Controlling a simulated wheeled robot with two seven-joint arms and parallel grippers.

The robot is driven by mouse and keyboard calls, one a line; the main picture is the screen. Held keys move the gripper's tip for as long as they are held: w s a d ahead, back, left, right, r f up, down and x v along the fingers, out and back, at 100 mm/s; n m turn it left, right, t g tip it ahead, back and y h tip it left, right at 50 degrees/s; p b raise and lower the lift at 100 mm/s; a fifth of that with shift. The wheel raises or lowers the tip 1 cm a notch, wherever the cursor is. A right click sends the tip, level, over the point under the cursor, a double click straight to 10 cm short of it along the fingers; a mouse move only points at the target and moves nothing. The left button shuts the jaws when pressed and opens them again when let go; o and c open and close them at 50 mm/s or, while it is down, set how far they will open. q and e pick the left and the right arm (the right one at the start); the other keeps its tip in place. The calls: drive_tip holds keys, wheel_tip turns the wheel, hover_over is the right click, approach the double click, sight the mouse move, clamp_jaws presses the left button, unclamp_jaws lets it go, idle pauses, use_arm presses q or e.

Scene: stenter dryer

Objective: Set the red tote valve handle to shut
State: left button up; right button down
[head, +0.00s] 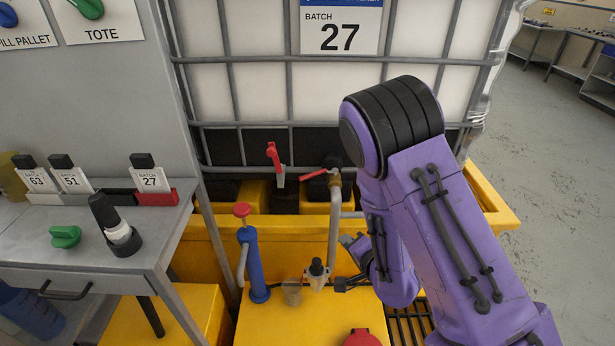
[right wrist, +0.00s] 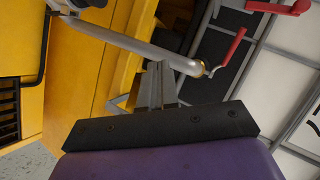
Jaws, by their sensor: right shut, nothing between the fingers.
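Two red lever handles show at the front of the caged tote (head: 265,90). One red handle (head: 273,155) stands nearly upright on a grey stem; its red end also shows in the right wrist view (right wrist: 280,6). The other red handle (head: 313,174) lies nearly level beside the top of a grey pipe with a brass fitting (head: 335,182); it also shows in the right wrist view (right wrist: 232,48). I cannot tell which is the tote valve handle. My right gripper (head: 348,241) is shut and empty, below the handles, just right of the pipe. My left gripper is out of view.
A blue hand pump (head: 252,265) with a red knob and a small fitting (head: 317,272) stand on the yellow base. A grey bench (head: 60,235) at the left holds batch-labelled bottles and a green knob (head: 66,237). Open floor lies at the right.

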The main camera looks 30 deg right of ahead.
drive_tip(key=w+r+m+t+y, duration=0.1)
drive_tip(key=w+r+m+t, duration=0.2)
drive_tip(key=r, duration=0.8)
approach(312, 176)
drive_tip(key=x, duration=0.7)
